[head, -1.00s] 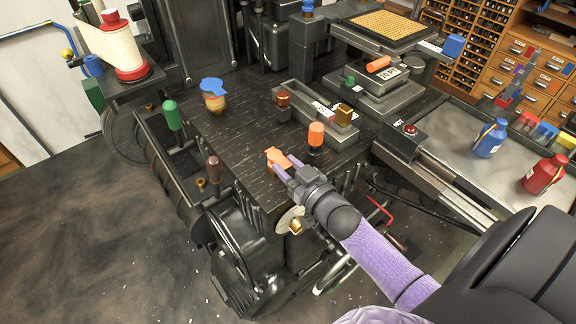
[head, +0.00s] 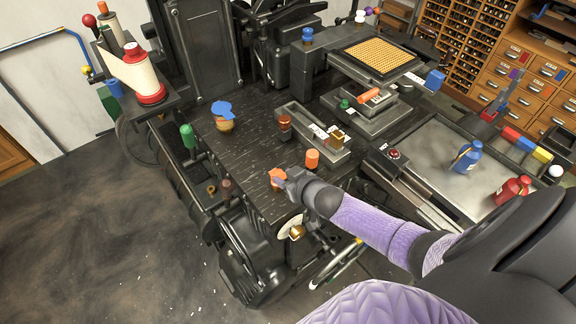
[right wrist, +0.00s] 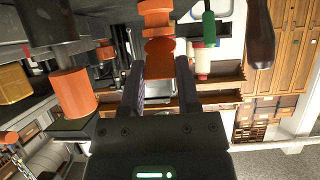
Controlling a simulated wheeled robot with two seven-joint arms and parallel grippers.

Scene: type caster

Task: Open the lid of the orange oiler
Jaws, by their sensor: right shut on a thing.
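The orange oiler (head: 277,175) is at the front edge of the dark machine table, partly covered by my right gripper (head: 281,178). In the right wrist view the orange oiler (right wrist: 157,20) is at the top centre, and a round orange part of it lies between the fingertips of my right gripper (right wrist: 160,66). The right gripper is shut on this orange part. I cannot tell from the frames how far the lid is raised. My left gripper is not in view.
An orange-topped post (head: 312,158) stands just right of the oiler, also in the right wrist view (right wrist: 75,92). A blue-lidded pot (head: 223,118) stands further back left. A grey tray (head: 305,119) is behind. Bare table lies left of the oiler.

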